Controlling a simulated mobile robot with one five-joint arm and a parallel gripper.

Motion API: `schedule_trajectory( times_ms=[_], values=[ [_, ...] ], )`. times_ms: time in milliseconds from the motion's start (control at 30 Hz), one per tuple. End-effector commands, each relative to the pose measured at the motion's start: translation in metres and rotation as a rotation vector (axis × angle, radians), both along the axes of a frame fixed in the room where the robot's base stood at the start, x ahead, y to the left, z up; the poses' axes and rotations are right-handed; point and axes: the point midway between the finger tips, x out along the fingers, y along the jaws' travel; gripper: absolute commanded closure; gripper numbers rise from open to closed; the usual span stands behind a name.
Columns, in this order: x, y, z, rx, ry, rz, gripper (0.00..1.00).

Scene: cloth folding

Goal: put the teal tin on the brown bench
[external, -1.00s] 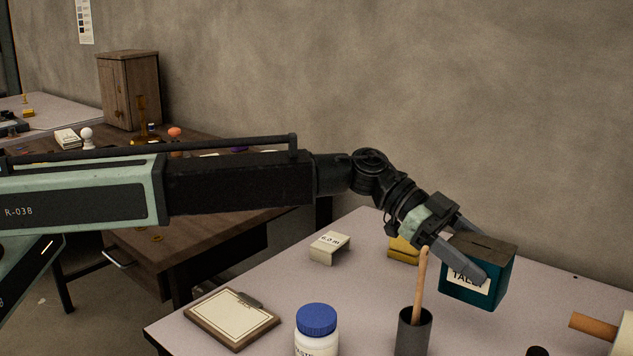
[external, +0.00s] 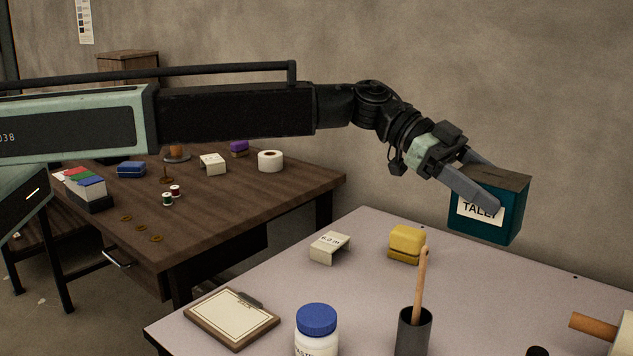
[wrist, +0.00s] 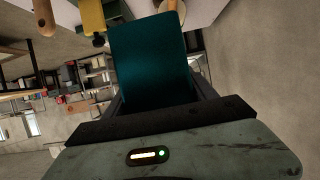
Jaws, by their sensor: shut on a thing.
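The teal tin (external: 507,218) has a brown top and a white label with dark lettering. My gripper (external: 478,190) is shut on it and holds it in the air above the pale table, slightly tilted. In the wrist view the teal tin (wrist: 150,62) fills the space between my fingers. The brown bench (external: 245,205) is a dark wooden table at the left, behind the pale table. My arm passes over its far part and hides some of it.
The bench holds a white roll (external: 270,161), a card box (external: 88,188), thread spools and several rings; its right front part is clear. The pale table (external: 375,295) holds a clipboard (external: 232,317), a blue-lidded jar (external: 317,325), a dark cup (external: 413,332) and yellow blocks (external: 407,243).

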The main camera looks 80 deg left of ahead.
Motion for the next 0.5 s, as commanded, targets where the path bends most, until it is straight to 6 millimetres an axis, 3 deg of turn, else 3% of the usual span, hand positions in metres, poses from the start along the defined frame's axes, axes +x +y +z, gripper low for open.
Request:
schedule_trajectory(
  times_ms=[267,367,500],
  values=[
    [-0.001,0.006,0.0,0.0,0.0,0.004,1.0],
    [-0.006,0.028,-0.003,0.001,0.002,0.017,1.0],
    [-0.022,0.089,-0.01,0.003,0.007,0.052,1.0]
  ],
)
